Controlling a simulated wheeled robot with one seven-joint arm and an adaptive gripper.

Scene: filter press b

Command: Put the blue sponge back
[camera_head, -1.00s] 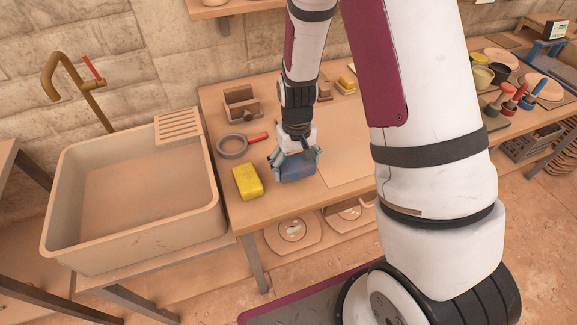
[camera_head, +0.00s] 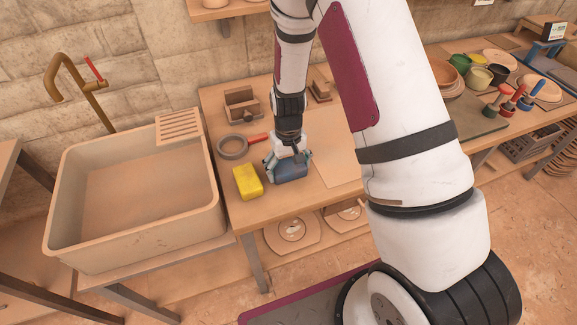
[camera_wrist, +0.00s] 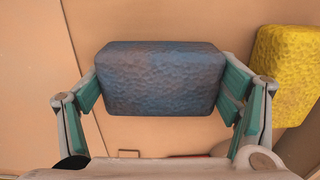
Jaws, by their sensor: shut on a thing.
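The blue sponge (camera_head: 291,173) is between the fingers of my gripper (camera_head: 288,163), at the front of the wooden table (camera_head: 325,160). In the wrist view the sponge (camera_wrist: 160,78) fills the space between the two green-padded fingers (camera_wrist: 162,95), which press on its ends. I cannot tell whether its underside touches the table. A yellow sponge (camera_head: 248,182) lies just left of it on the table; it also shows at the right edge of the wrist view (camera_wrist: 286,75).
A ring-shaped tool with a red handle (camera_head: 233,147) lies behind the yellow sponge. A wooden holder (camera_head: 242,105) stands farther back. The basin (camera_head: 140,200) is left of the table. Bowls and red- and blue-handled tools (camera_head: 508,95) are on the right-hand bench.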

